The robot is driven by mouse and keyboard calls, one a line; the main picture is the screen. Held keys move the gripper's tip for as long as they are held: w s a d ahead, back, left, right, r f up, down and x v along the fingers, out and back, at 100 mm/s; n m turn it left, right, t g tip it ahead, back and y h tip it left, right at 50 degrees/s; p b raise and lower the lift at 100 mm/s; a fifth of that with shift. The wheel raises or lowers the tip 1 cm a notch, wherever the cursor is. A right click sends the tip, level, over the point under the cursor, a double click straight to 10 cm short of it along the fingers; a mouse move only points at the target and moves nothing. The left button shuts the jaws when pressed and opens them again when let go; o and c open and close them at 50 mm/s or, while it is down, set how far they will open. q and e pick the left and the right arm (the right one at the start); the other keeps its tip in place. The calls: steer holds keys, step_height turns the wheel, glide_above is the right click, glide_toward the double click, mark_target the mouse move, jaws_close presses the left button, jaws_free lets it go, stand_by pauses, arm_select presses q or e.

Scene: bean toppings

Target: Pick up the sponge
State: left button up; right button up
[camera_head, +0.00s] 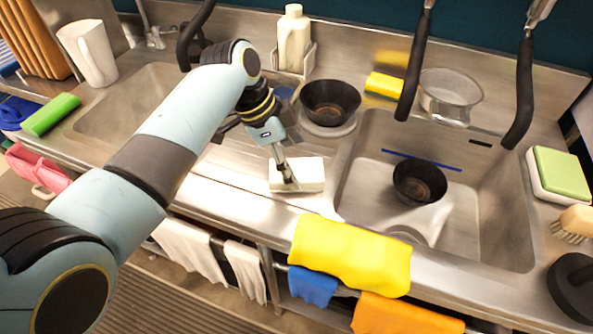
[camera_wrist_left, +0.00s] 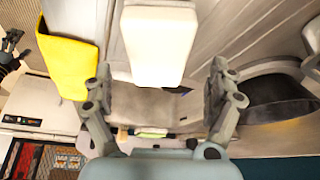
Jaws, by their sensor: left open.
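A white, block-shaped sponge (camera_head: 312,173) lies flat on the steel counter between the two sinks. My left gripper (camera_head: 287,182) reaches down over its left part. In the left wrist view the white sponge (camera_wrist_left: 160,42) shows upright in the picture, ahead of and between the two spread fingers of my left gripper (camera_wrist_left: 160,78). The fingers are open, with a gap on both sides of the sponge. I cannot tell whether they touch it. My right gripper is in neither view.
A dark bowl (camera_head: 330,100) stands behind, and another (camera_head: 419,183) sits in the right sink (camera_head: 490,200). A yellow cloth (camera_head: 350,254) hangs over the front edge. A green-and-white sponge (camera_head: 561,172) lies far right, and a green block (camera_head: 51,114) far left. Black handles hang above the sink.

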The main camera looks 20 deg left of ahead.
mark_target(295, 169)
arm_select(q)
steer(key=shift+x, duration=1.7)
steer(key=shift+s+a+f, duration=0.1)
steer(key=shift+s+f, duration=0.1)
steer(key=shift+f, duration=0.1)
steer(key=shift+c, duration=0.5)
